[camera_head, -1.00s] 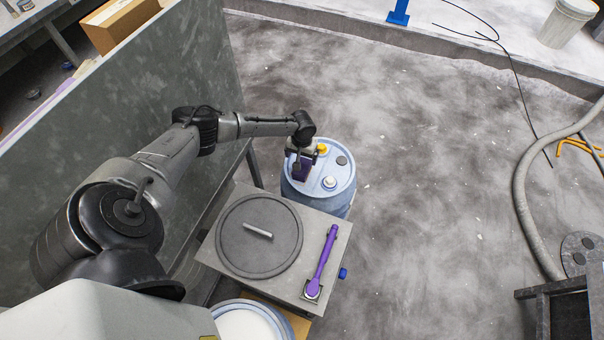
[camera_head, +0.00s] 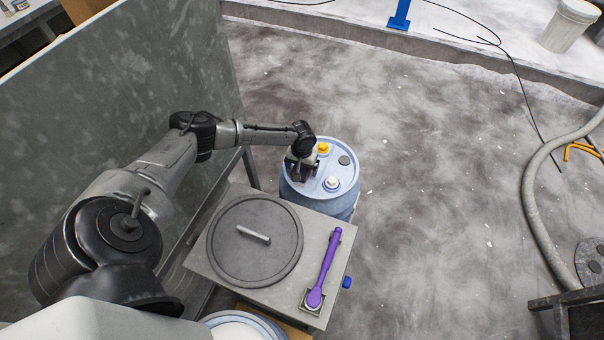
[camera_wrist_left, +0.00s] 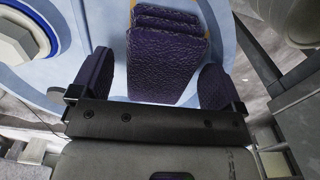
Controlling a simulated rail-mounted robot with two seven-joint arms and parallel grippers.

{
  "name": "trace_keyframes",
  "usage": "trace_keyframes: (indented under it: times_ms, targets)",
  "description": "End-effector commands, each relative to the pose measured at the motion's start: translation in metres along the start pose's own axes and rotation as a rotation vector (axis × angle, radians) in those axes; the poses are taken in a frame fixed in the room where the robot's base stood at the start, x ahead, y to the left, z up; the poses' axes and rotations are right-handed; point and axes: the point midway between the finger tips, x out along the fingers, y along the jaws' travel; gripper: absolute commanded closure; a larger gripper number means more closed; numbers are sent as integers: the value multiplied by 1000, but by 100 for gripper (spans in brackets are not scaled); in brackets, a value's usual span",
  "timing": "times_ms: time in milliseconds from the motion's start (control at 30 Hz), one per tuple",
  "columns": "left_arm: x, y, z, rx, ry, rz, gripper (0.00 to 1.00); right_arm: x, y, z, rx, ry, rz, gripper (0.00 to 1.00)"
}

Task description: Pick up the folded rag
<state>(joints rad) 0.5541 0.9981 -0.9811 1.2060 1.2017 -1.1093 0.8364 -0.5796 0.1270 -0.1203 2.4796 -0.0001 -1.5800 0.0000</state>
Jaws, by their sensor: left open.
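The folded rag (camera_wrist_left: 168,50) is dark purple and layered, on the light-blue drum top (camera_wrist_left: 200,25) in the left wrist view. My left gripper (camera_wrist_left: 156,72) is open, with a finger on either side of the rag and visible gaps between. In the head view my left gripper (camera_head: 302,172) is over the near left part of the blue drum (camera_head: 317,192) and mostly hides the rag. My right gripper is not in view.
A yellow cap (camera_head: 323,148) and a white cap (camera_head: 332,183) stand up from the drum top. The press table (camera_head: 307,243) in front carries a round grey lid (camera_head: 254,262) and a purple-handled lever (camera_head: 324,268). A grey panel (camera_head: 110,120) stands at left.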

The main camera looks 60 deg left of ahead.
Motion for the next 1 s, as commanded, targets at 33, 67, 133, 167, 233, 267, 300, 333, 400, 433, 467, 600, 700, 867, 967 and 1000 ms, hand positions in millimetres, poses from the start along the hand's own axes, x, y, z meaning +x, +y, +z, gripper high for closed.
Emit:
trace_keyframes:
  times_ms: [33,67,133,167,233,267,300,333,400,433,467,600,700,867,967,1000]
  targets:
    - [6,0,0,0,1,0,6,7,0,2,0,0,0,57]
    - [6,0,0,0,1,0,6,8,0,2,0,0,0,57]
    - [6,0,0,0,0,0,6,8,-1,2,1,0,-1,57]
    - [6,0,0,0,0,0,6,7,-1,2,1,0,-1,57]
    - [5,0,0,0,0,0,6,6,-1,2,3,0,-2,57]
    - [5,0,0,0,0,0,6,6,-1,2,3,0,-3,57]
    - [5,0,0,0,0,0,6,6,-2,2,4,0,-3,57]
    - [5,0,0,0,0,0,6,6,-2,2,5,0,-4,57]
    - [5,0,0,0,0,0,13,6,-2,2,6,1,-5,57]
    - [5,0,0,0,0,0,16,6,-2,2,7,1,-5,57]
    - [5,0,0,0,0,0,19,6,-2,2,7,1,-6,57]
    - [5,0,0,0,0,0,32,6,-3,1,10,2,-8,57]
    - [5,0,0,0,0,0,42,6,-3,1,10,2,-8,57]
    - [5,0,0,0,0,0,57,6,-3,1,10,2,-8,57]
    - [5,0,0,0,0,0,60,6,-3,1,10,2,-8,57]
    - [5,0,0,0,0,0,60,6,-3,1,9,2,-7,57]
